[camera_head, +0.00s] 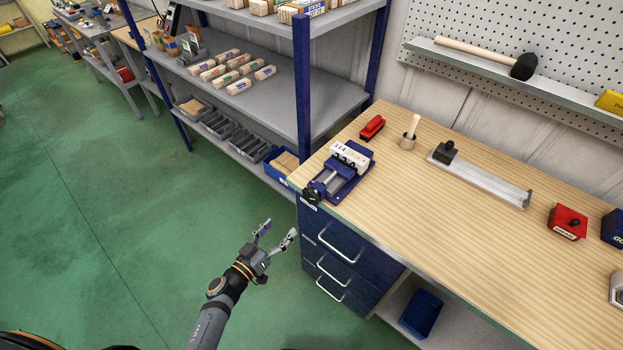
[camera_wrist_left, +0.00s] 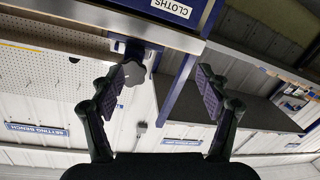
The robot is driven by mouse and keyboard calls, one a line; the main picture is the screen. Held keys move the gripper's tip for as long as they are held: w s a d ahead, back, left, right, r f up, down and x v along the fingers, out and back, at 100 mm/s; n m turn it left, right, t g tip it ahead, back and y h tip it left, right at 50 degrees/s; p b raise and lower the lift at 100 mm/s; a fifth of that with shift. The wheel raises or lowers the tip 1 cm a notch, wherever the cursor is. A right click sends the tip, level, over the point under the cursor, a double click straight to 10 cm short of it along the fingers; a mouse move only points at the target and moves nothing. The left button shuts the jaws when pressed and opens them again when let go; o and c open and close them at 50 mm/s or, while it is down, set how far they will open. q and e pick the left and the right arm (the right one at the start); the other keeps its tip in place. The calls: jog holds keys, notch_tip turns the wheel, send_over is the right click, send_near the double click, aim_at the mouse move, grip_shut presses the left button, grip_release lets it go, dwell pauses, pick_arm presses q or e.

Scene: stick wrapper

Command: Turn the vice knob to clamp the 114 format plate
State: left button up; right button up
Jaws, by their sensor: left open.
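The blue vice (camera_head: 338,186) sits on the near left corner of the wooden bench. Its black knob (camera_head: 312,196) faces me at the bench's front edge. The white 114 format plate (camera_head: 350,156) stands at the vice jaws; I cannot tell how tightly it is held. My left gripper (camera_head: 279,233) is open and empty, in front of the bench, below and to the left of the knob in the picture. In the left wrist view, my open fingers (camera_wrist_left: 160,92) show, with the knob (camera_wrist_left: 136,72) beyond them, partly hidden by the left-hand finger. My right gripper is out of view.
Drawers with handles (camera_head: 345,245) are below the vice. A blue-post shelf (camera_head: 303,85) stands to the left. The green floor is clear.

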pick_arm(q)
jog(key=m+h, duration=0.1)
jog(key=h, duration=0.1)
send_near(309, 198)
jog(key=p+x, duration=0.1)
jog(key=x, duration=0.9)
jog(key=shift+w+d+f, duration=0.1)
jog(key=shift+w, duration=0.05)
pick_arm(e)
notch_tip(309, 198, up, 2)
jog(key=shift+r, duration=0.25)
pick_arm(q)
jog(key=c, duration=1.2)
